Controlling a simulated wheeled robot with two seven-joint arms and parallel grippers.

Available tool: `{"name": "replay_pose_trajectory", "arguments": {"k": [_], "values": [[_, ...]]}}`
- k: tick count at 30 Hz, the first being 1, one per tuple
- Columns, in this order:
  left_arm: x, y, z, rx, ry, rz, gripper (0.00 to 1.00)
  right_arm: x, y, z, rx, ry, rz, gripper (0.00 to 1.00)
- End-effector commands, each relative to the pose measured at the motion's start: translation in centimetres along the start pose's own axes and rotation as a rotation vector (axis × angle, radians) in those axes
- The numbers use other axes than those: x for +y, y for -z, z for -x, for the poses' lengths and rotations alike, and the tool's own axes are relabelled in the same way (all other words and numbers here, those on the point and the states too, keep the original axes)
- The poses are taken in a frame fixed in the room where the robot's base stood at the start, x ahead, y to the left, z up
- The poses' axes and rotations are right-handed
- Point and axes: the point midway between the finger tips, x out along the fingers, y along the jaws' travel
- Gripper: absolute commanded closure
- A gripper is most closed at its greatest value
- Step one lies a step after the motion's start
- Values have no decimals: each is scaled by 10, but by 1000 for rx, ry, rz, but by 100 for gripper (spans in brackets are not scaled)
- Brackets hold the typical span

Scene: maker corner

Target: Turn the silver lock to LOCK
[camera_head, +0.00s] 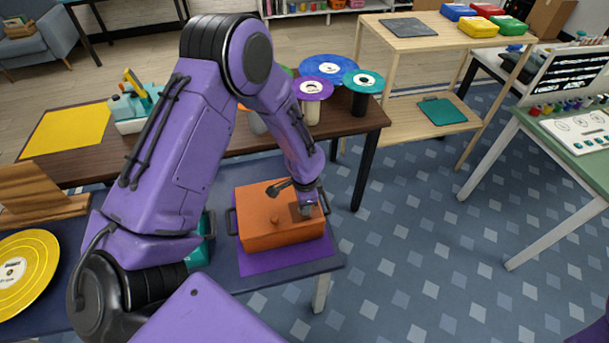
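An orange box (258,218) with dark side handles and a small orange knob on its front stands on a purple mat. A small silver-grey piece (306,210), which looks like the silver lock, shows at the box's right front, just below my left gripper. My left gripper (303,198) points down at the right part of the box, at or very close to this piece. Its fingers are small and partly hidden, so I cannot tell whether they grip it. No LOCK marking is readable. My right gripper is out of view.
The purple mat (288,259) lies on a dark blue table (232,285). A yellow record (22,270) lies at the left, and a teal object (202,240) stands left of the box.

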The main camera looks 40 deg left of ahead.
Motion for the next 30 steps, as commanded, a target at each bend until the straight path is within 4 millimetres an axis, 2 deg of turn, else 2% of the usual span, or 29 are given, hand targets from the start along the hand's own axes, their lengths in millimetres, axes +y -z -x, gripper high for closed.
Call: {"name": "replay_pose_trajectory", "arguments": {"k": [2, 11, 14, 21, 24, 30], "values": [[0, 0, 0, 0, 0, 0, 63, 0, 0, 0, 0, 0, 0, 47], [0, 0, 3, 1, 1, 1, 63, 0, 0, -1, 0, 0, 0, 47], [-1, 1, 16, 3, 2, 1, 63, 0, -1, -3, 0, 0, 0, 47], [-1, 2, 73, 5, 3, 2, 63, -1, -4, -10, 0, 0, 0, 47], [0, 1, 91, 2, 2, 0, 63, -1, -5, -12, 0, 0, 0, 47], [0, 0, 105, 0, 0, 1, 63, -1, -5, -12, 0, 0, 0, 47]]}}
